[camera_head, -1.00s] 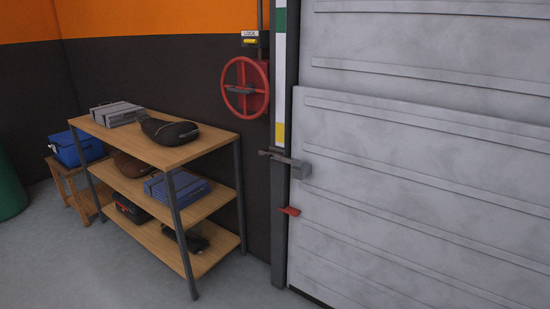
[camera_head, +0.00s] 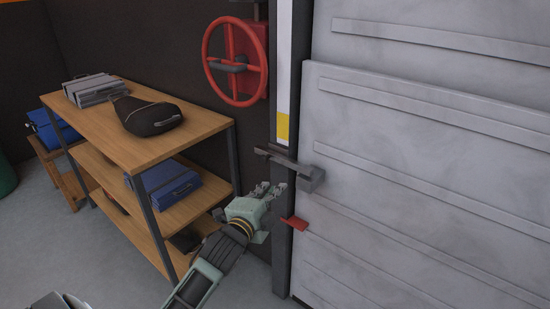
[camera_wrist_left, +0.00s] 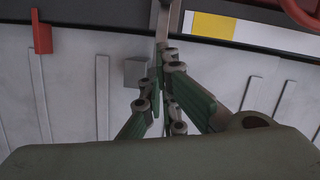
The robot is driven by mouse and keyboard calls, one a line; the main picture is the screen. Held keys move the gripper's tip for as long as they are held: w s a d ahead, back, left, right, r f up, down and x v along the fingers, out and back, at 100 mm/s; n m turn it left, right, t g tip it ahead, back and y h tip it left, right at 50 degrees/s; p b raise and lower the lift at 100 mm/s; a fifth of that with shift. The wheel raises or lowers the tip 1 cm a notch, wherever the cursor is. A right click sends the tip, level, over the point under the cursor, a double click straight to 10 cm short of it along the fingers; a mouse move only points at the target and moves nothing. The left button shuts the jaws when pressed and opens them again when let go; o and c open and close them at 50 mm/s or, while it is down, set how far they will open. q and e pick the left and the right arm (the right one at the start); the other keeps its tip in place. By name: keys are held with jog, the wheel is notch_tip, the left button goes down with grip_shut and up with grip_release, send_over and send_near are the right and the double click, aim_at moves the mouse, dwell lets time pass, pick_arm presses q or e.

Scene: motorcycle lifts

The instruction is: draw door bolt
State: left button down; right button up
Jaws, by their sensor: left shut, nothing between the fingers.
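The grey door bolt (camera_head: 276,158) crosses the dark door post at the left edge of the pale shutter door, ending in a grey block (camera_head: 311,179) on the door. My left gripper (camera_head: 270,188) is shut and empty, just below and left of the bolt, in front of the post. In the left wrist view the closed fingers (camera_wrist_left: 165,75) point toward the bolt bar (camera_wrist_left: 162,22), which they partly cover; the block (camera_wrist_left: 137,72) shows beside them. I cannot tell whether the fingers touch the bolt. My right gripper is not in view.
A red tab (camera_head: 294,223) sticks out below the bolt. A red handwheel (camera_head: 236,98) is on the wall above left. A wooden shelf unit (camera_head: 190,132) with a black bag (camera_head: 147,116) and cases stands close left of my arm.

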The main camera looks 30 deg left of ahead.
pick_arm(q)
jog(key=r, duration=0.1)
send_near(281, 160)
jog(key=w+d, duration=0.3)
jog(key=w, duration=0.1)
jog(key=a, duration=0.1)
jog(key=w+a+p, duration=0.1)
jog(key=shift+a+f, duration=0.1)
jog(key=shift+a, duration=0.25)
jog(key=shift+a+f, duration=0.1)
jog(key=shift+a, duration=0.4)
jog(key=shift+w, duration=0.1)
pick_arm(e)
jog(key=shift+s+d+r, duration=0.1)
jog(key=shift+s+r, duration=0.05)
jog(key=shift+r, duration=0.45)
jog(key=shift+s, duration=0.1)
